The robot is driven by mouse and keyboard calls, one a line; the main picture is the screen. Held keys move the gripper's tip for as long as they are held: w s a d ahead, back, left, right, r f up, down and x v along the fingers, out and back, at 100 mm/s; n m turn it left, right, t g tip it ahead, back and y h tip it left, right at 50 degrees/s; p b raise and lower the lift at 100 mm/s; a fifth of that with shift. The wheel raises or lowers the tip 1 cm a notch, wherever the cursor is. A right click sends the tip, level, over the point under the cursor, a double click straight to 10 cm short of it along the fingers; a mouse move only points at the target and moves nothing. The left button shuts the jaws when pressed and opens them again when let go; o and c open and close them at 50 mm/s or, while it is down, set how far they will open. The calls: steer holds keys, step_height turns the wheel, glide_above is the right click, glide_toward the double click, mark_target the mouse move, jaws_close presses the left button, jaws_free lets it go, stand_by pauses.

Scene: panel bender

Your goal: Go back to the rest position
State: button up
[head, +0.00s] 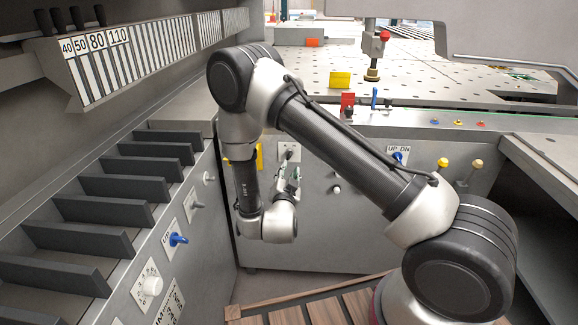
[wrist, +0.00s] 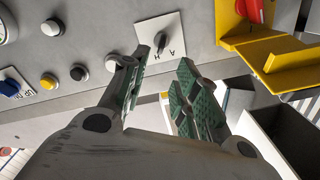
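My gripper (head: 290,185) is in front of the grey control panel (head: 330,225) in the head view, partly hidden by my own wrist. In the wrist view my gripper (wrist: 158,75) has its two green-padded fingers apart, with nothing between them. Beyond the fingertips is a black selector switch (wrist: 160,42) on a white plate marked with letters; the fingers look apart from it, but the exact distance cannot be told. The switch plate (head: 289,152) also shows in the head view, just above the gripper.
A yellow bracket (wrist: 262,45) with a red part is right of the fingers in the wrist view. Buttons (wrist: 79,73) are at left. A slotted rack (head: 125,188) with a blue knob (head: 177,239) stands left. The perforated table (head: 440,75) lies behind the panel.

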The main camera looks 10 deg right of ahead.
steer(key=shift+s+a, duration=0.2)
steer(key=shift+s, duration=0.4)
steer(key=shift+f, duration=0.1)
